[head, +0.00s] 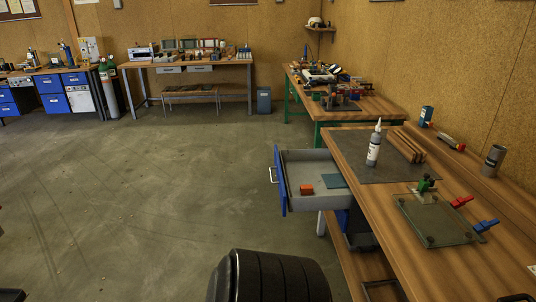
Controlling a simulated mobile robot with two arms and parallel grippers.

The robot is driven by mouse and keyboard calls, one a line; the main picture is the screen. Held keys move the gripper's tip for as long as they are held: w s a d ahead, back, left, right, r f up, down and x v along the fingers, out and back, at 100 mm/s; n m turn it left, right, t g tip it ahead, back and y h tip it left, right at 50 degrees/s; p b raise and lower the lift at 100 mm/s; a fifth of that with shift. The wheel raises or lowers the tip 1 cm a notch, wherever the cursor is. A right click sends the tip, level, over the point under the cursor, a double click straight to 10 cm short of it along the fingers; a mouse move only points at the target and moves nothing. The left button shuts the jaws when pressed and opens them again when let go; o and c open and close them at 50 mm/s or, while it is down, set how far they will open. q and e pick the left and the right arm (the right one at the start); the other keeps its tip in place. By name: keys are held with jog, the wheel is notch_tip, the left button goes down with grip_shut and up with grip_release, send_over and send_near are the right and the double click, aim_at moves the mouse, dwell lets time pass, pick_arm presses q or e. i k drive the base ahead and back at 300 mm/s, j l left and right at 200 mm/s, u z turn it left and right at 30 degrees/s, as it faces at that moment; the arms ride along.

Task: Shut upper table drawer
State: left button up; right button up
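The upper table drawer (312,164) is pulled out to the left from under the wooden workbench (465,262). Its blue front (281,180) with a metal handle (273,174) faces left. Inside the grey drawer lie a small orange-red block (306,189) and a flat teal piece (334,181). Neither of my grippers can be made out in the head view.
On the bench are a white bottle (373,148), wooden strips (407,146), a glass plate (436,219) with clamps, and a grey cylinder (493,161). A black rounded object (270,275) stands at the bottom centre. Floor left of the drawer is clear.

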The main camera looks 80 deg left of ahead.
aim_at(294, 169)
jog(key=k+u, duration=0.15)
jog(key=u, duration=0.2)
jog(key=k+j+u, duration=0.15)
jog(key=u, duration=0.2)
jog(key=k+j+u, duration=0.1)
jog(key=u, duration=1.65)
jog(key=k+j, duration=0.05)
jog(key=j, duration=0.05)
